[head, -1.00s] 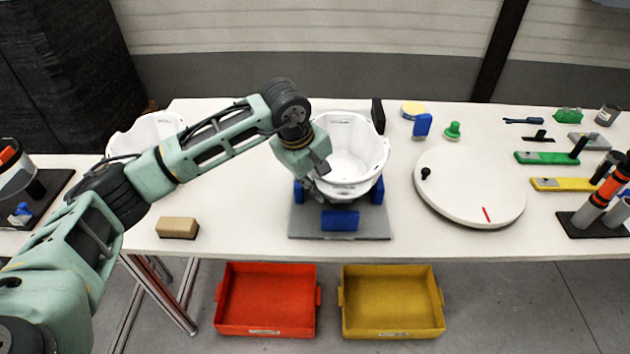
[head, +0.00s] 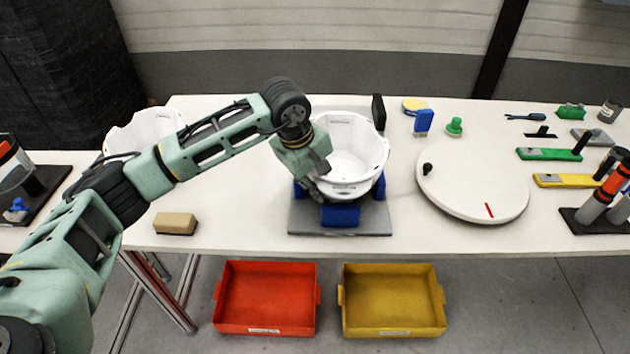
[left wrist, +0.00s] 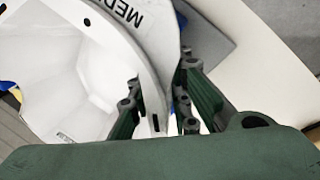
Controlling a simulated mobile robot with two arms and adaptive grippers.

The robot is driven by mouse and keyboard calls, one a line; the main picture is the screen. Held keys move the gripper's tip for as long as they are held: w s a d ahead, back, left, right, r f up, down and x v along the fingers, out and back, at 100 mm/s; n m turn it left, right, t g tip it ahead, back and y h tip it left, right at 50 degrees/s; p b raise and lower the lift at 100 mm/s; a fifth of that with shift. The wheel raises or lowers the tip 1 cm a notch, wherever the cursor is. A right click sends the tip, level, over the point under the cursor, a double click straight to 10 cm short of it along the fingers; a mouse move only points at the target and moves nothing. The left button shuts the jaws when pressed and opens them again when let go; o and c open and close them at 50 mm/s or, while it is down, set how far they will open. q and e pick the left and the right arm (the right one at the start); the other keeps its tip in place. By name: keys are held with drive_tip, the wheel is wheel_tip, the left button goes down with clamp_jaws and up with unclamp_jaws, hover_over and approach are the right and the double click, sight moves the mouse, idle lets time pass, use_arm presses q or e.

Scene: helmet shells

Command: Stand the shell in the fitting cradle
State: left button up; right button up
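The white helmet shell (head: 352,160) is open side up over the fitting cradle, a grey base plate (head: 372,224) with blue blocks. The front block (head: 340,215) shows below the shell's near edge, and side blocks show beside it. I cannot tell whether the shell rests on the blocks. My left gripper (head: 318,190) is at the shell's left near side. In the left wrist view, its fingers (left wrist: 157,98) straddle the wall of the shell (left wrist: 85,75), one inside and one outside, shut on it. My right gripper is not in view.
Another white shell (head: 143,128) stands at the table's left, partly behind my arm. A brush (head: 176,223) lies near the front edge. A white turntable (head: 472,183) is to the right, with tools beyond. Red (head: 220,300) and yellow (head: 440,305) bins are on the floor.

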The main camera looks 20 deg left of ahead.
use_arm(q)
drive_tip(key=o, duration=0.3)
drive_tip(key=shift+s+f, duration=0.1)
drive_tip(key=v, duration=1.2)
idle(0.4)
